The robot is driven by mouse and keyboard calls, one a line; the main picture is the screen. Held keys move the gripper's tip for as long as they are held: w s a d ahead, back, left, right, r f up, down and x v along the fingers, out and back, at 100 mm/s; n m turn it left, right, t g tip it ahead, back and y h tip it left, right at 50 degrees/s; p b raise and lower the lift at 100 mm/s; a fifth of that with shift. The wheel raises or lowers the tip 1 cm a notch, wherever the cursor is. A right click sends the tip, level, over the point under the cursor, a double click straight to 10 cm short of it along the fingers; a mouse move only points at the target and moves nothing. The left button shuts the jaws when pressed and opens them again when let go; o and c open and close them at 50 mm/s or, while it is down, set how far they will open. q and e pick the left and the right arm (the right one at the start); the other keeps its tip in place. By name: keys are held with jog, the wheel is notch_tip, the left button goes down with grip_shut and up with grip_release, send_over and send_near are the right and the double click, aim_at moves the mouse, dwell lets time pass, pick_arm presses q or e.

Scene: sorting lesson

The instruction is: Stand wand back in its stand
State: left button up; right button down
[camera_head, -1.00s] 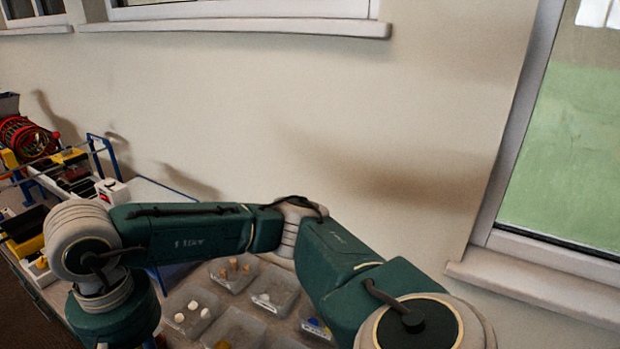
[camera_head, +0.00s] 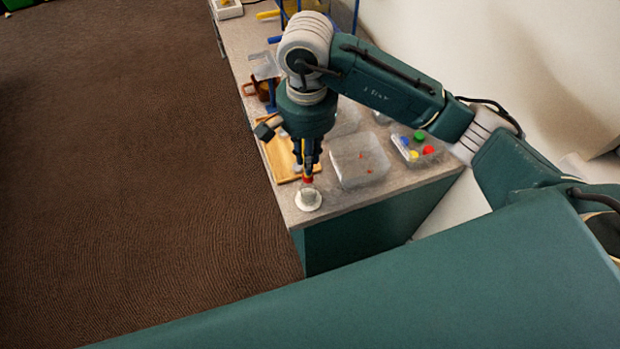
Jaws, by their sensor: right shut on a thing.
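My right gripper (camera_head: 309,164) points down over the near end of the counter and is shut on the wand (camera_head: 308,179). Only a red lower part of the wand and a little yellow between the fingers show; the rest is hidden by the gripper. The stand (camera_head: 308,201), a small white round base with a raised middle, is on the counter corner just below the fingers. The wand's red end appears right at the top of the stand; I cannot tell whether it is inside or just above. My left gripper is not in view.
A clear bin (camera_head: 360,160) with a few red bits is right of the stand. Another bin (camera_head: 419,148) holds coloured discs. The counter (camera_head: 350,202) ends close to the stand; brown carpet (camera_head: 150,170) is left.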

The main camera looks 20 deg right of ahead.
aim_at(308, 182)
notch_tip(308, 182, down, 5)
notch_tip(308, 182, down, 4)
jog(key=shift+s+r+p, duration=0.1)
jog(key=shift+r+p, duration=0.15)
jog(key=shift+p, duration=0.25)
jog(key=shift+f, duration=0.5)
jog(key=c, duration=2.1)
grip_release()
jog(key=o, duration=0.4)
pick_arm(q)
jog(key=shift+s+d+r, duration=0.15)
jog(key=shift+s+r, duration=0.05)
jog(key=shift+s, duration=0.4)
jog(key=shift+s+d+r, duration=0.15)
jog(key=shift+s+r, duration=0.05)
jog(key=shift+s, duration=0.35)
pick_arm(e)
jog(key=shift+o, duration=0.2)
